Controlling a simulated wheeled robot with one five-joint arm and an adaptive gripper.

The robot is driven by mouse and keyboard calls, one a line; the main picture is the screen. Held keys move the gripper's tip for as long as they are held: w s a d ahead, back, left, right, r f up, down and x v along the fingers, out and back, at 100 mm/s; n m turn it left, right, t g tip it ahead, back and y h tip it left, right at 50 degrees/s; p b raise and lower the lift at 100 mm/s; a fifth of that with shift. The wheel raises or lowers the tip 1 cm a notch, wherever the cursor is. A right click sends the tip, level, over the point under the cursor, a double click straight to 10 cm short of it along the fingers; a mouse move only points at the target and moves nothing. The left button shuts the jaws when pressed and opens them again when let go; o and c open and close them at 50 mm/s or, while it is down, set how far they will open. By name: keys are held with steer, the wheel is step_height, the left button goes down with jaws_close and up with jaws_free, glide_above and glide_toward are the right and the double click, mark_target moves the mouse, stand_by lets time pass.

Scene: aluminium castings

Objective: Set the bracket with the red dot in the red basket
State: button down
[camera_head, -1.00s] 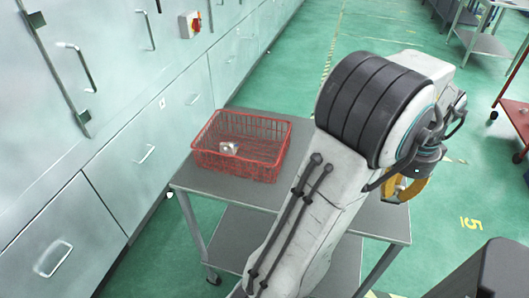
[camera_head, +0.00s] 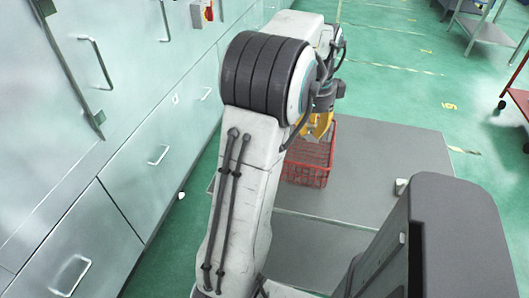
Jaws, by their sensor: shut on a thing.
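The red basket (camera_head: 318,168) is a wire basket on the grey cart. My arm covers its left part, and only its right end shows. My gripper (camera_head: 322,128), with yellow-orange fingers, is over or beside the basket's far side; its height above the rim is hard to judge. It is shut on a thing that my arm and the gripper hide. I see no red dot. A small pale metal piece (camera_head: 400,186) sits on the cart near my dark body part; I cannot tell whether it is a bracket.
The grey cart top (camera_head: 385,165) is mostly bare to the right of the basket. Pale metal cabinets (camera_head: 130,100) with handles stand along the left. A red cart (camera_head: 519,100) is at the far right. Green floor is clear behind the cart.

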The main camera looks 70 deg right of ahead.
mark_target(303, 138)
steer(key=shift+w, duration=0.45)
steer(key=shift+w+f, duration=0.25)
steer(key=shift+f, duration=0.1)
step_height(303, 138, down, 6)
steer(key=shift+w+p, duration=0.1)
steer(key=shift+p, duration=0.5)
steer(key=shift+d+f, duration=0.1)
steer(key=shift+f, duration=1.55)
steer(key=shift+f, duration=0.15)
steer(key=c, duration=1.3)
jaws_free()
steer(key=shift+o, duration=0.2)
